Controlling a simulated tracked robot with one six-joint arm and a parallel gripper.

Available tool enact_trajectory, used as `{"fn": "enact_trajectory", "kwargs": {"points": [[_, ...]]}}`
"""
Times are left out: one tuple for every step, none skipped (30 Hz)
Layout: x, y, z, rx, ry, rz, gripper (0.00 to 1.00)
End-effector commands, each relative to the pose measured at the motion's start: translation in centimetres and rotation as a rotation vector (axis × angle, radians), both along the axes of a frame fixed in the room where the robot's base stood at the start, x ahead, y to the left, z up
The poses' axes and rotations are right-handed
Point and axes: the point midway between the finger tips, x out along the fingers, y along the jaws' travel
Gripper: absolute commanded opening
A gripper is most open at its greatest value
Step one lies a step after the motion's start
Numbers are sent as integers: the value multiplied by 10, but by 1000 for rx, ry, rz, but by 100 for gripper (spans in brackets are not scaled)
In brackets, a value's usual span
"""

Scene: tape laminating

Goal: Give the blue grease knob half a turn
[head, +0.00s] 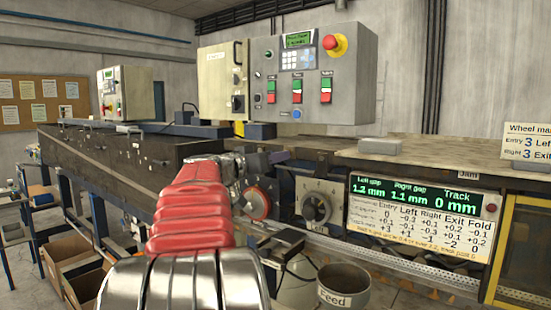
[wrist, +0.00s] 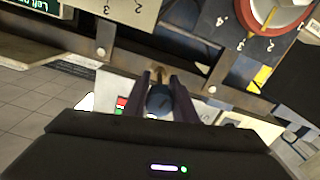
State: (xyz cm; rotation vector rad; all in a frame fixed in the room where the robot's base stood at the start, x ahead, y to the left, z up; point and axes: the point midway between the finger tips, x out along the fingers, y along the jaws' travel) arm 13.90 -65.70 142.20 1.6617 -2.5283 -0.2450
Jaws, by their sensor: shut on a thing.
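The blue grease knob (wrist: 160,99) shows in the wrist view, between the two dark fingers of my gripper (wrist: 161,92). The fingers stand on either side of it and are shut on it. A short brownish stem shows just beyond the knob, near a metal rail. In the head view, my red-sleeved arm reaches to the machine front, and the knob is hidden there behind the arm. How far the knob is turned cannot be told.
A red-rimmed wheel (head: 257,203) and a grey wheel (head: 317,208) sit on the machine front close to my arm. A readout panel (head: 425,205) is to the right, a control box (head: 300,75) above. A feed bin (head: 343,288) stands below.

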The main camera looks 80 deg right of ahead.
Motion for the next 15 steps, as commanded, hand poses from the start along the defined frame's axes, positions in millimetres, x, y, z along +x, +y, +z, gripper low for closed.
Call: {"fn": "enact_trajectory", "kwargs": {"points": [[1,0,0,5,11,2,2],[1,0,0,9,20,2,2],[1,0,0,16,36,2,2],[1,0,0,22,49,2,2],[1,0,0,29,65,2,2],[1,0,0,38,87,2,2],[0,0,0,46,106,2,2],[0,0,0,54,125,2,2],[0,0,0,65,149,2,2],[0,0,0,73,167,2,2],[0,0,0,80,184,2,2],[0,0,0,89,205,2,2],[0,0,0,95,218,2,2],[0,0,0,100,229,2,2],[0,0,0,105,242,2,2]]}}
